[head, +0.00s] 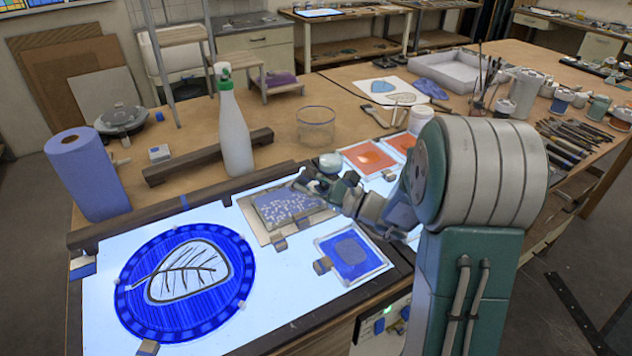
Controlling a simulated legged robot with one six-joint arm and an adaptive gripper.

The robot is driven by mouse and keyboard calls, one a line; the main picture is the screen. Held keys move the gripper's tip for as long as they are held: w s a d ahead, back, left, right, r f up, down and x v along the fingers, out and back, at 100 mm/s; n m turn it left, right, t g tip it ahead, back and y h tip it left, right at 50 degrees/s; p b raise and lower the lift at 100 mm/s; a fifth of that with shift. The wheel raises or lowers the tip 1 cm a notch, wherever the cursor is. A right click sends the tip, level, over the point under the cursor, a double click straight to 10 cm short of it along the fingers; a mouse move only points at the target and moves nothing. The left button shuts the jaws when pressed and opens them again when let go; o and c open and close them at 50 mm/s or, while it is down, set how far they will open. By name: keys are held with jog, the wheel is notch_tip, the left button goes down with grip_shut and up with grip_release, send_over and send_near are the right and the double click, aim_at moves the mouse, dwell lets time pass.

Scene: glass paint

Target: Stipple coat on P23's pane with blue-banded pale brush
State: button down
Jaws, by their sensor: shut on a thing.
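My gripper (318,184) is shut at the right edge of a blue pane over the light table. A pale rounded thing (330,163) shows at its top, probably part of the pale brush; I cannot make out a blue band or the bristles, so I cannot tell whether they touch the glass. The blue pane (280,207) carries white speckles and lies on a larger grey-beige sheet with small tabs at its edges. A second, smaller blue pane (351,248) with a greyer middle lies to its front right. I cannot read a P23 label on either.
A round blue leaf panel (188,275) lies left on the light table (100,322). Orange panes (369,157) lie behind my gripper. A white spray bottle (234,135) and dark wooden bars stand behind the light table. A clear dish (316,127) is farther back.

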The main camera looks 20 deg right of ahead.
jog(key=shift+w+a, duration=0.2)
jog(key=shift+a, duration=0.65)
jog(key=shift+w+a, duration=0.2)
jog(key=shift+a, duration=0.7)
jog(key=shift+w+a, duration=0.2)
jog(key=shift+a, duration=0.65)
jog(key=shift+f, duration=0.8)
jog(key=shift+f, duration=0.35)
jog(key=shift+r, duration=1.15)
